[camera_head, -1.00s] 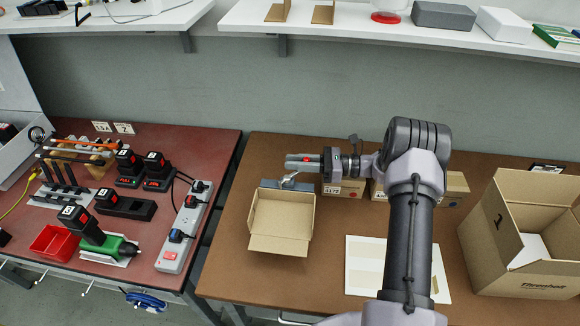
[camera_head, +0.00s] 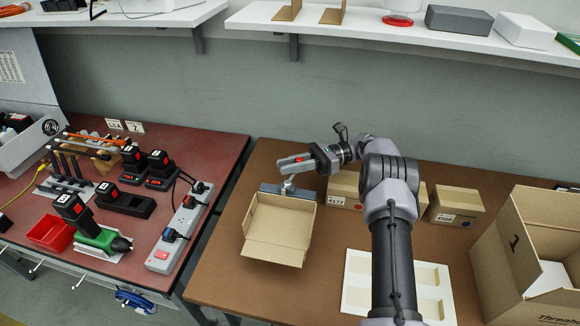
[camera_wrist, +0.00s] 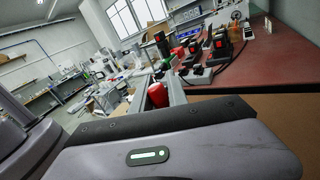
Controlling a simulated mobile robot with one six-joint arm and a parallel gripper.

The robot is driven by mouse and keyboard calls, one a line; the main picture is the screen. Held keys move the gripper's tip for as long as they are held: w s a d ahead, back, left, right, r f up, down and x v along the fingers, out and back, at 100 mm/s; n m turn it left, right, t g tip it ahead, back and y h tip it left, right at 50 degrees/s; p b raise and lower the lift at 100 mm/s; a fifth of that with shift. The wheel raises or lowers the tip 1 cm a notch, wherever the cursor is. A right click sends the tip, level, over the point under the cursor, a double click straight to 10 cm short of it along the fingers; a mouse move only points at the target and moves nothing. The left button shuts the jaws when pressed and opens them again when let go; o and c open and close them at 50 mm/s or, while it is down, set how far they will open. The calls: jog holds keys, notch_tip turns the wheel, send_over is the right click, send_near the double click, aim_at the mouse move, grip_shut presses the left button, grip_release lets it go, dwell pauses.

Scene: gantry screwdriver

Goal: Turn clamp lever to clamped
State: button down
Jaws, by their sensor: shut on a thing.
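The clamp (camera_head: 288,186) is a small metal fixture at the back edge of an open cardboard box on the brown table. My gripper (camera_head: 297,163) is just above it, reaching in from the right with its fingers angled to the front left. It is shut on the clamp lever, whose red grip (camera_wrist: 157,95) shows between the fingers in the wrist view. The fingers hide most of the lever in the head view, so its exact angle is hard to tell. The grey gripper body fills the lower wrist view.
The open box (camera_head: 278,247) lies directly in front of the clamp. Small cartons (camera_head: 456,204) stand behind and right of my arm. A white tray (camera_head: 357,285) and a large box (camera_head: 535,245) are at the right. A red bench (camera_head: 205,150) with tools stands left, across a gap.

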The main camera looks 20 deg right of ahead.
dwell(0.3)
jog(key=c, duration=1.3)
grip_release()
notch_tip(320, 180, up, 4)
jog(key=p, duration=0.3)
jog(key=s+a+r+p, duration=0.1)
jog(key=s+p, duration=0.5)
jog(key=s, duration=1)
jog(key=shift+a, duration=0.2)
